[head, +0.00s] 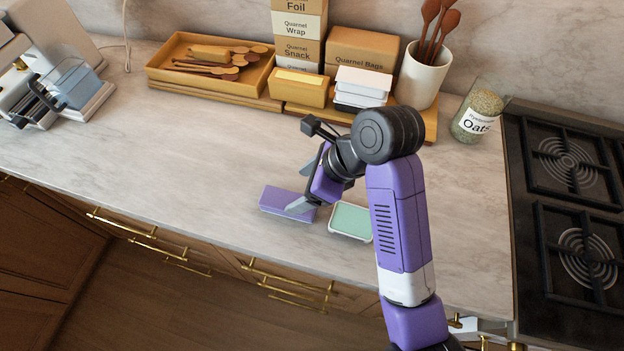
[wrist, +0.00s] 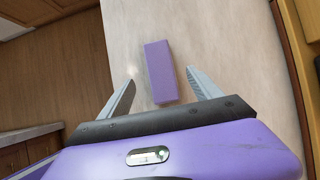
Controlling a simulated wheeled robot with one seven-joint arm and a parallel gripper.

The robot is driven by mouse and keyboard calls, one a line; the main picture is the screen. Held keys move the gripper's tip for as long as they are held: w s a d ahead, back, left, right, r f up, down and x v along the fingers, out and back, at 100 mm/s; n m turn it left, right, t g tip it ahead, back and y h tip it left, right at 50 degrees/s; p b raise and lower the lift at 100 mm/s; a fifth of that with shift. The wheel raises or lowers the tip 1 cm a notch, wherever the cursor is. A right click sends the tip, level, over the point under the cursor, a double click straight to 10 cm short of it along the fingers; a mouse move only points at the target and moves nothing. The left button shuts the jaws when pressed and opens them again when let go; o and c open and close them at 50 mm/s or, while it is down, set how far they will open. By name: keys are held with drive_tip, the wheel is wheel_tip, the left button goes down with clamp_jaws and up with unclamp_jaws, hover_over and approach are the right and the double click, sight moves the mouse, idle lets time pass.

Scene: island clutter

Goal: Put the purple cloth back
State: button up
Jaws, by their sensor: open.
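The purple cloth (head: 287,203) is a folded flat rectangular block lying on the marble counter near its front edge. It also shows in the wrist view (wrist: 160,72), lying lengthwise between my two fingers. My gripper (head: 306,187) is open at the cloth, with one finger in front of its right end and the other behind. In the wrist view my gripper (wrist: 161,88) has a finger on each side of the cloth with gaps between. I cannot tell how high the fingertips are above the counter.
A green-topped white container (head: 350,221) stands right of the cloth, close to my arm. Behind are a wooden utensil tray (head: 165,75), stacked boxes (head: 298,50), white containers (head: 362,84), a utensil crock (head: 421,78) and an oats jar (head: 477,116). The stove (head: 570,190) is right. The counter's left middle is clear.

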drive_tip(key=shift+p+v, duration=0.5)
drive_tip(key=shift+v, duration=1.7)
drive_tip(key=w+d+r+n+t+b, duration=0.1)
drive_tip(key=w+d+r+n+t, duration=0.3)
drive_tip(key=w+n+t, duration=0.5)
drive_tip(key=s+d+f+n+t+h+b, duration=0.25)
drive_tip(key=s+d+n+t, duration=0.5)
drive_tip(key=s, duration=0.65)
drive_tip(key=s+d+f+n+g+h+b, duration=0.1)
drive_tip(key=s+d+f, duration=0.1)
drive_tip(key=s, duration=0.6)
drive_tip(key=s+d+f+n+g+h+b, duration=0.1)
drive_tip(key=s+d+f+n, duration=0.1)
drive_tip(key=s, duration=0.6)
drive_tip(key=s+d+f+n+g+h+b, duration=0.1)
drive_tip(key=s+f+n+g+b, duration=0.1)
drive_tip(key=s, duration=0.6)
drive_tip(key=shift+s+d+f, duration=0.2)
drive_tip(key=shift+s+d, duration=0.05)
drive_tip(key=shift+d, duration=0.15)
